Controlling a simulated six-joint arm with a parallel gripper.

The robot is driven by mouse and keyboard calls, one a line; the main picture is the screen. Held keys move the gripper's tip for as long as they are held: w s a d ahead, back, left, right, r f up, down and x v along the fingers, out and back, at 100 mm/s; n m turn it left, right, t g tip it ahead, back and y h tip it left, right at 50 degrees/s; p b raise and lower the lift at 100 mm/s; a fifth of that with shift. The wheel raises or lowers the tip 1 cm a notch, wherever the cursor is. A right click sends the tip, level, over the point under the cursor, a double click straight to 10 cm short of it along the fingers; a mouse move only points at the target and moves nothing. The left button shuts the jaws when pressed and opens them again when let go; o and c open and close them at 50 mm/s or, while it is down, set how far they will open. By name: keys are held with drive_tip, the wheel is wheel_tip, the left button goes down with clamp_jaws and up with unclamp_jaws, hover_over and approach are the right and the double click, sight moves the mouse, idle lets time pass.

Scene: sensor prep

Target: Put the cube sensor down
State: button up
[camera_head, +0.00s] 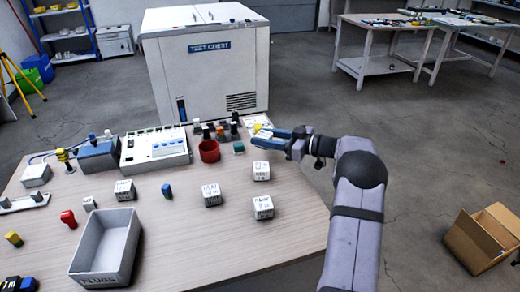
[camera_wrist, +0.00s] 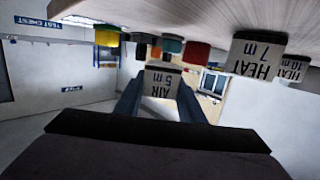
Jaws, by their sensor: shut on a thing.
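My gripper (camera_head: 262,138) is over the right back part of the table, its blue fingers pointing left. In the wrist view my gripper (camera_wrist: 160,100) is shut on a cube sensor (camera_wrist: 163,80), a pale block with a dark edge marked "AIR 5 m". The wrist picture is upside down. In the head view the held cube is mostly hidden by the fingers. I cannot tell whether it touches the table. Other labelled cubes stand on the table, among them one (camera_head: 261,171) just in front of my gripper and one marked "HEAT 7 m" (camera_wrist: 256,55).
A red cup (camera_head: 209,151) and several small coloured blocks stand left of my gripper. A grey bin (camera_head: 107,247) is at the front left. A white device (camera_head: 155,147) and the test chest (camera_head: 205,75) are behind. Bare tabletop (camera_head: 180,240) lies in the front middle.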

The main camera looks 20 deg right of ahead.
sight(265, 157)
drive_tip(key=shift+f, duration=2.2)
drive_tip(key=shift+f, duration=0.1)
drive_tip(key=o, duration=1.1)
drive_tip(key=shift+o, duration=0.2)
drive_tip(key=shift+d, duration=0.1)
drive_tip(key=v, duration=1.2)
drive_tip(key=shift+b, duration=0.3)
drive_tip(key=shift+w+r, duration=0.1)
drive_tip(key=shift+r, duration=0.1)
